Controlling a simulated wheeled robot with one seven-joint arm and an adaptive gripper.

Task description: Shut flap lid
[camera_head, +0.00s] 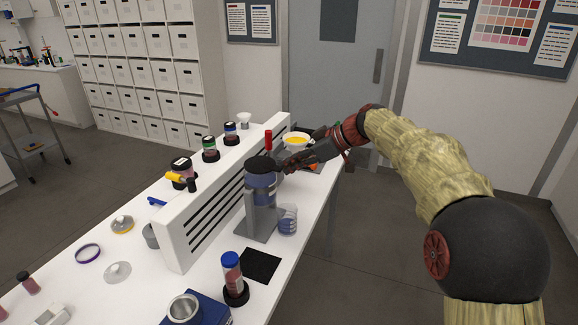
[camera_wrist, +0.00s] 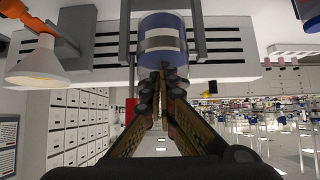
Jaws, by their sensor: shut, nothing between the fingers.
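A blue-grey cylindrical container (camera_head: 261,183) with a dark lid (camera_head: 261,162) stands upright in a grey stand (camera_head: 258,222) on the white table. I cannot tell for sure whether this dark lid is the flap lid, or how far it is open. My gripper (camera_head: 285,166) is shut and empty, at the right side of the container near its upper part. In the wrist view the closed fingertips (camera_wrist: 163,72) overlap the lower edge of the blue-banded container (camera_wrist: 162,38). I cannot tell whether they touch it.
A white slotted panel (camera_head: 180,240) runs behind the stand, with several jars beyond it. A red-handled tool (camera_head: 268,139) and a bowl of yellow pigment (camera_head: 297,140) are near my gripper. A blue-capped jar (camera_head: 232,270) stands in front beside a black mat (camera_head: 261,265).

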